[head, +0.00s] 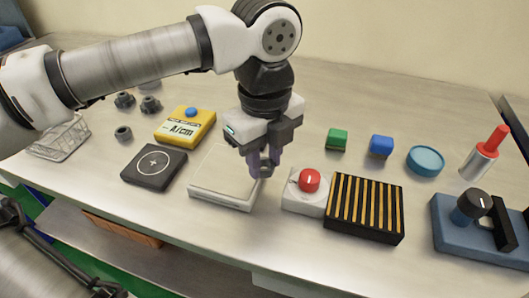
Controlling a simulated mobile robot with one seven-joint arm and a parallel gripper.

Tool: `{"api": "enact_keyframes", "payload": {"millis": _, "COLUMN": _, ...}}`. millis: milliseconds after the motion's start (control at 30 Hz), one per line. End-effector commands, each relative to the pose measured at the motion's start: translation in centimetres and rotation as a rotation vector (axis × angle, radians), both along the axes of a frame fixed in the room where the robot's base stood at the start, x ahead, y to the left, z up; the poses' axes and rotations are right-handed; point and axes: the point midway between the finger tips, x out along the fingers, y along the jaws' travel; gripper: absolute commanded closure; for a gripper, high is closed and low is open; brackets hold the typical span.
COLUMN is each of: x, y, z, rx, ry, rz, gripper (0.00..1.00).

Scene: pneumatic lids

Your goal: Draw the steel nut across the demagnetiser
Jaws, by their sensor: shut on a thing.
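My gripper (262,170) is shut on a dark grey steel nut (266,167), partly hidden between the fingers. It hangs over the right side of a flat white plate (225,197), left of a white box with a red knob (309,181). A black box with yellow stripes (363,208), which looks like the demagnetiser, stands just right of the red knob. The nut is apart from the striped top. A yellow meter marked A/cm (184,127) and a black pad with a ringed cross (153,167) stand to the left.
Green (337,139) and blue (381,146) blocks, a blue round dish (425,161), a red-handled cylinder (483,157) and a blue device (473,222) stand right. The bench's front edge is close.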

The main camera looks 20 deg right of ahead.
Motion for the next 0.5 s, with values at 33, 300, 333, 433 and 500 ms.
{"api": "enact_keyframes", "payload": {"millis": 33, "x": 0.0, "y": 0.0, "z": -0.4, "rx": 0.0, "ry": 0.001, "rz": -0.001, "gripper": 0.95}}
{"api": "enact_keyframes", "payload": {"millis": 300, "x": 0.6, "y": 0.8, "z": -0.6, "rx": -0.001, "ry": 0.0, "rz": 0.001, "gripper": 0.95}}
{"api": "enact_keyframes", "payload": {"millis": 333, "x": 0.7, "y": 0.9, "z": -0.6, "rx": -0.001, "ry": 0.001, "rz": 0.001, "gripper": 0.95}}
{"api": "enact_keyframes", "payload": {"millis": 433, "x": 0.9, "y": 1.3, "z": -0.6, "rx": -0.001, "ry": 0.002, "rz": 0.002, "gripper": 0.95}}
{"api": "enact_keyframes", "payload": {"millis": 500, "x": 1.1, "y": 1.6, "z": -0.6, "rx": 0.0, "ry": 0.001, "rz": 0.001, "gripper": 0.95}}
